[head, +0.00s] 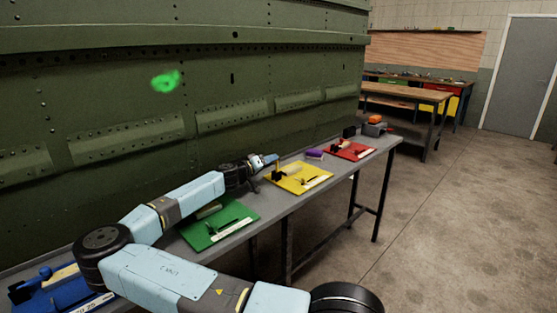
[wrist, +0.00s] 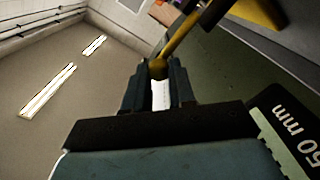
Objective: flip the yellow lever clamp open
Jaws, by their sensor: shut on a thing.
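The yellow board (head: 310,183) lies on the grey bench and carries a small dark clamp (head: 278,174) near its left corner. My gripper (head: 268,160) is beside that corner, at the back of the bench. In the wrist view my gripper (wrist: 158,80) is shut on the knobbed end of a yellow-brown lever (wrist: 180,38). The lever slants up to the right to a dark clamp body (wrist: 211,10), with a yellow surface (wrist: 264,12) beyond. The fingers hide part of the knob. In the head view the lever is too small to make out.
A green board (head: 225,222), a red board (head: 350,150) and a blue fixture (head: 55,290) share the bench (head: 335,172). A purple block (head: 314,155) sits between yellow and red. The green fuselage wall (head: 120,110) rises behind the bench. Open floor (head: 440,220) lies to the right.

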